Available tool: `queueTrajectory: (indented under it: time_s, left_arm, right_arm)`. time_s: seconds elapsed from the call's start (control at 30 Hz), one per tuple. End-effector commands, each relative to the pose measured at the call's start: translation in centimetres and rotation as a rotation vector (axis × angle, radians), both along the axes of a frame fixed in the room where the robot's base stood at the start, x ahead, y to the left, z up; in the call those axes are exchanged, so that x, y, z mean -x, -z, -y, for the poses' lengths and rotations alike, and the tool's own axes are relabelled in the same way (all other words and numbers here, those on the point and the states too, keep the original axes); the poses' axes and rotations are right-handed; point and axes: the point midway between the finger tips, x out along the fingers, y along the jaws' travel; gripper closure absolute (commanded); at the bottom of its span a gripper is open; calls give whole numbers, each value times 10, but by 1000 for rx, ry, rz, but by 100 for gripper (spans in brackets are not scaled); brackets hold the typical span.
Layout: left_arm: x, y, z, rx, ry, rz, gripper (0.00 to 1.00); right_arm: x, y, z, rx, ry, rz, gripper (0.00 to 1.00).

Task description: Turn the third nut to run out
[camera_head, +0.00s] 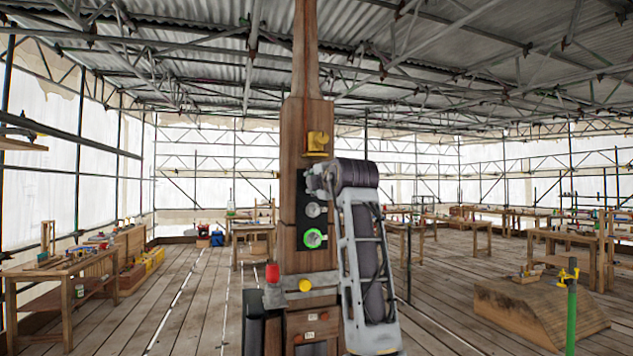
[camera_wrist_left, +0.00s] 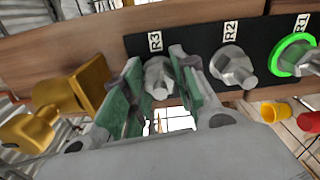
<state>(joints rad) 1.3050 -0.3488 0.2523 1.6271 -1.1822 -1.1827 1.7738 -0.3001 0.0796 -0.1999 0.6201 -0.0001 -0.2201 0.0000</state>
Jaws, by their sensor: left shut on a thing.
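The third nut (camera_wrist_left: 158,78), grey metal under the label R3, sits on the black plate (camera_wrist_left: 193,46) on the wooden post. My left gripper (camera_wrist_left: 156,72) is shut on it, with one green-padded finger on each side. In the head view my left gripper (camera_head: 320,182) covers that nut. The R2 nut (camera_wrist_left: 233,66) is beside it and also shows in the head view (camera_head: 313,210). The R1 nut (camera_wrist_left: 296,56) has a bright green ring around it, and is lowest in the head view (camera_head: 314,238). My right gripper is not in view.
A yellow fitting (camera_head: 317,144) sits on the post just above the plate, close to my left gripper in the wrist view (camera_wrist_left: 78,92). Below the plate are a red cap (camera_head: 272,273) and a yellow knob (camera_head: 305,285). Workbenches (camera_head: 68,280) stand farther off; planked floor lies between.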

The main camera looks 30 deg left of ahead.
Motion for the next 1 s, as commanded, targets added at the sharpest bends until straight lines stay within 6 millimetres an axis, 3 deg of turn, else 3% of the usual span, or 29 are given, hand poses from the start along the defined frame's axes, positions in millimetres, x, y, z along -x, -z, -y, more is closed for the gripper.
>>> queueTrajectory:
  time_s: [0.7,0.73,0.9,1.0]
  left_arm:
    - [-1,4,0,67,-1,65,96]
    - [-1,4,0,67,-1,65,71]
    - [-1,3,0,66,-1,67,51]
    - [-1,2,0,64,0,69,51]
  right_arm:
    - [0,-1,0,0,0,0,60]
    - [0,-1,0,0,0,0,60]
    - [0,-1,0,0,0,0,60]
    - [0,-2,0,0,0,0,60]
